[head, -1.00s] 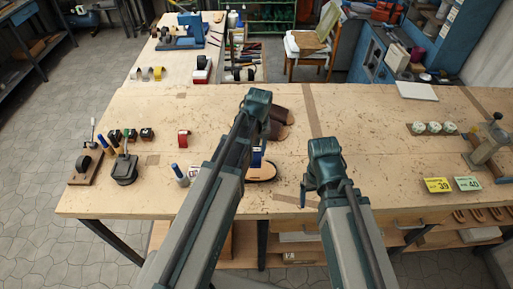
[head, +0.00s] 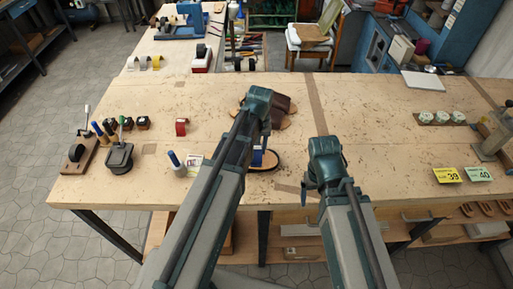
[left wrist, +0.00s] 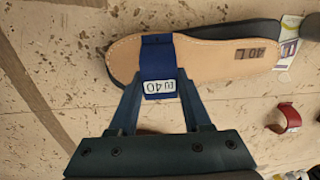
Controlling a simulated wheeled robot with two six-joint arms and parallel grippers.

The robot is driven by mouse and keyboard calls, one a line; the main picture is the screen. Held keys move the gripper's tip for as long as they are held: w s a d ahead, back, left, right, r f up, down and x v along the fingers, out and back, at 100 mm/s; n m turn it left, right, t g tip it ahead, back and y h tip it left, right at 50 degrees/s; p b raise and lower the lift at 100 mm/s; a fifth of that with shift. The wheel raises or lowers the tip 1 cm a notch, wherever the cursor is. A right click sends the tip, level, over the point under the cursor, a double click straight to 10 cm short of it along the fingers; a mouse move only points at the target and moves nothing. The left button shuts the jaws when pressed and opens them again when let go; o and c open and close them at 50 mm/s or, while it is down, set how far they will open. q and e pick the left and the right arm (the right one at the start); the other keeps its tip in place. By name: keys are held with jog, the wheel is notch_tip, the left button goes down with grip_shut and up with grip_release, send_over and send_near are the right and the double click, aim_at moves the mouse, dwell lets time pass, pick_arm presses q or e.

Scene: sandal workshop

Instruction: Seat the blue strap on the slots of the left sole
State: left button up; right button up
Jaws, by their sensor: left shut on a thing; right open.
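The blue strap (left wrist: 158,56) lies across the tan sole (left wrist: 215,58) in the left wrist view, with a white tag marked 40 on its near end. A dark shape shows along the sole's upper edge. My left gripper (left wrist: 160,85) is shut on the strap at the sole's edge. Whether the strap's ends sit in the slots cannot be told. In the head view the strap (head: 269,158) and a small part of the sole (head: 266,167) show beside my left arm, which hides the rest. My right gripper (head: 309,186) is open and empty, right of the sole.
Brown sandal parts (head: 282,107) lie just behind my left gripper. Yellow (head: 447,174) and green (head: 479,174) cards lie at right. The table's middle right is clear.

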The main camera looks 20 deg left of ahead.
pick_arm(q)
jog(key=shift+f+b, duration=0.4)
jog(key=shift+f, duration=0.1)
dwell(0.7)
jog(key=o, duration=1.2)
jog(key=shift+r, duration=0.15)
notch_tip(320, 180, up, 14)
jog(key=p, duration=1.4)
jog(key=shift+d+f, duration=0.2)
jog(key=shift+d, duration=0.15)
jog(key=shift+w+f, duration=0.1)
jog(key=f+b, duration=0.8)
jog(key=b, duration=0.1)
jog(key=f+b, duration=0.4)
jog(key=f, duration=0.1)
jog(key=shift+a+f, duration=0.1)
jog(key=shift+a, duration=0.25)
